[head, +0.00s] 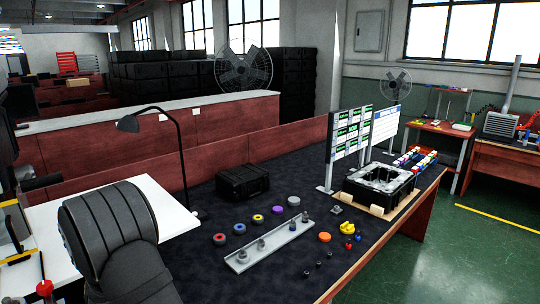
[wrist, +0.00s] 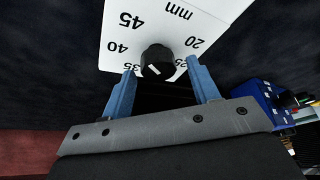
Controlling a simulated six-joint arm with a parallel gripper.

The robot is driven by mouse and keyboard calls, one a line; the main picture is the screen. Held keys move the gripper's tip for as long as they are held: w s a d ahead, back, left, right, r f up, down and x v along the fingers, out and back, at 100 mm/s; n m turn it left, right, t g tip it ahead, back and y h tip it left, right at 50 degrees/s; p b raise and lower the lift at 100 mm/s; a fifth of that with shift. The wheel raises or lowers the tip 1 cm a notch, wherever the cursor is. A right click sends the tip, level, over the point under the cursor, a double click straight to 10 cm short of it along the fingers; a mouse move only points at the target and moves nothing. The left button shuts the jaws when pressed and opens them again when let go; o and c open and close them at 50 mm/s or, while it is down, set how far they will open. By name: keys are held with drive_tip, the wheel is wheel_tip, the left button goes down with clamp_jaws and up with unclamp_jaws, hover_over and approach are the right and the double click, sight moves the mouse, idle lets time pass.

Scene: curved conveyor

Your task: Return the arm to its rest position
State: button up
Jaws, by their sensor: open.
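My gripper (wrist: 160,70) shows in the wrist view with its two blue fingers spread apart. Nothing is clasped between them. A dark round knob or peg (wrist: 157,62) appears between the fingertips in the picture, in front of a white plate (wrist: 120,30) printed with millimetre numbers. I cannot tell how far the knob is from the fingers. In the head view my dark arm fills the lower left, and the gripper itself does not show there.
A grey strip (head: 262,258) with several pegs lies on the dark bench, with coloured rings (head: 239,229) around it. A black case (head: 242,182), a desk lamp (head: 128,124), display panels (head: 347,134) and a black bin (head: 353,191) stand farther back. A white surface (head: 160,205) is beside my arm.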

drive_tip(key=w+v, duration=0.1)
drive_tip(key=v, duration=1.6)
drive_tip(key=x, duration=1.1)
drive_tip(key=s+x, duration=0.1)
drive_tip(key=x, duration=0.5)
drive_tip(key=shift+f, duration=0.1)
drive_tip(key=n+g, duration=0.2)
drive_tip(key=n, duration=0.3)
drive_tip(key=shift+w, duration=0.1)
drive_tip(key=n, duration=0.2)
drive_tip(key=n+g+h, duration=0.1)
drive_tip(key=n, duration=0.2)
drive_tip(key=shift+g+h, duration=0.3)
drive_tip(key=shift+v, duration=1.4)
drive_tip(key=shift+c, duration=0.2)
